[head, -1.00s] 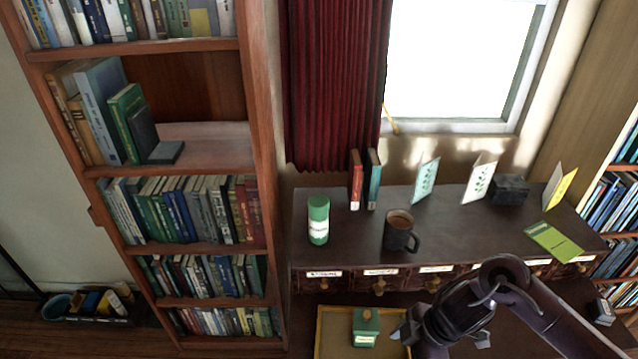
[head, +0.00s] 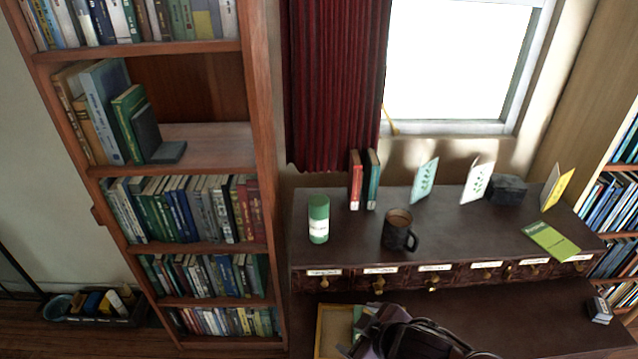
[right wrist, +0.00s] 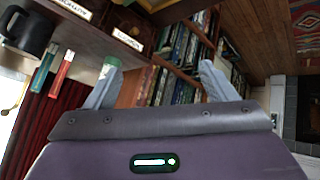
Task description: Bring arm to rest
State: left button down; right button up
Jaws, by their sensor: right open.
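My right arm (head: 410,338) is folded low at the bottom of the head view, in front of the desk. In the right wrist view my right gripper (right wrist: 160,82) has its two grey fingers spread wide, with nothing between them. Its jaws cannot be made out clearly in the head view. My left arm and gripper are not in view.
A wooden tray (head: 322,335) with a mostly hidden green box (head: 357,316) lies behind my right arm. A green canister (head: 318,220), a dark mug (head: 399,236), two books and several cards stand on the raised shelf. The lower desk's right part (head: 530,318) is mostly clear.

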jog(key=s+d+f+m+g+h, duration=0.1)
jog(key=s+d+m+g+h, duration=0.3)
jog(key=s+d+m, duration=0.65)
jog(key=s+d+f+n+g+b, duration=0.1)
jog(key=s+f, duration=0.1)
jog(key=f, duration=1.5)
jog(key=s+f+n+b, duration=0.1)
jog(key=s+f, duration=0.1)
jog(key=f, duration=1.5)
jog(key=s+d+f+g, duration=0.1)
jog(key=s+d+f, duration=0.1)
jog(key=s+f, duration=0.7)
notch_tip(320, 180, down, 3)
jog(key=shift+r, duration=0.2)
jog(key=shift+g, duration=0.3)
jog(key=s+f, duration=0.1)
jog(key=s, duration=0.2)
jog(key=s+d+f, duration=0.1)
jog(key=s+f, duration=0.1)
jog(key=s, duration=0.1)
jog(key=s+f, duration=0.2)
jog(key=s, duration=0.1)
jog(key=shift+s+d+f+b, duration=0.2)
jog(key=shift+d+f+b, duration=0.05)
jog(key=shift+d+b, duration=0.15)
jog(key=shift+c, duration=0.2)
